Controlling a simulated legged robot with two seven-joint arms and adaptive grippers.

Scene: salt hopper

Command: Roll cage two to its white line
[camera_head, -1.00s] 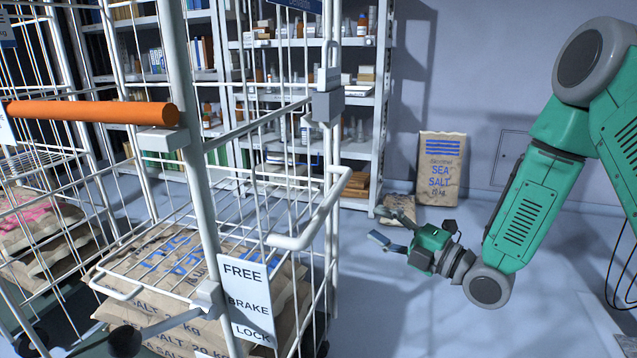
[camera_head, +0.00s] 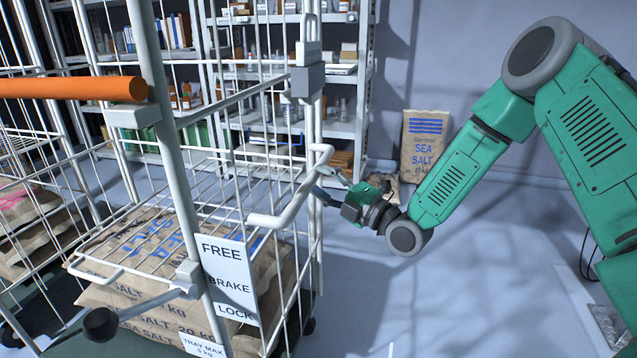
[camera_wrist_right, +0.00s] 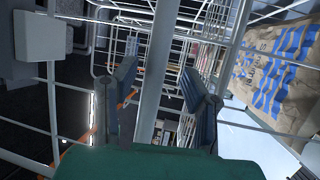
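A white wire roll cage (camera_head: 160,80) fills the left and middle of the head view, loaded with salt sacks (camera_head: 140,290). An orange bar (camera_head: 70,88) crosses its upper left. A bent white handle (camera_head: 290,207) sticks out on its right side. A FREE/BRAKE/LOCK label (camera_head: 229,280) hangs on its front post, beside a lever with a black knob (camera_head: 100,323). My right gripper (camera_head: 328,186) is open beside the handle. In the right wrist view its fingers (camera_wrist_right: 161,98) stand apart with a white post (camera_wrist_right: 155,75) between or beyond them; contact is unclear. My left gripper is not in view.
Shelves (camera_head: 345,128) with bottles and boxes stand behind the cage. A salt sack (camera_head: 424,145) leans on the back wall. Another wire cage with sacks (camera_head: 35,215) shows at far left. The floor (camera_head: 450,260) right of the cage is clear, with a short white mark (camera_head: 391,350).

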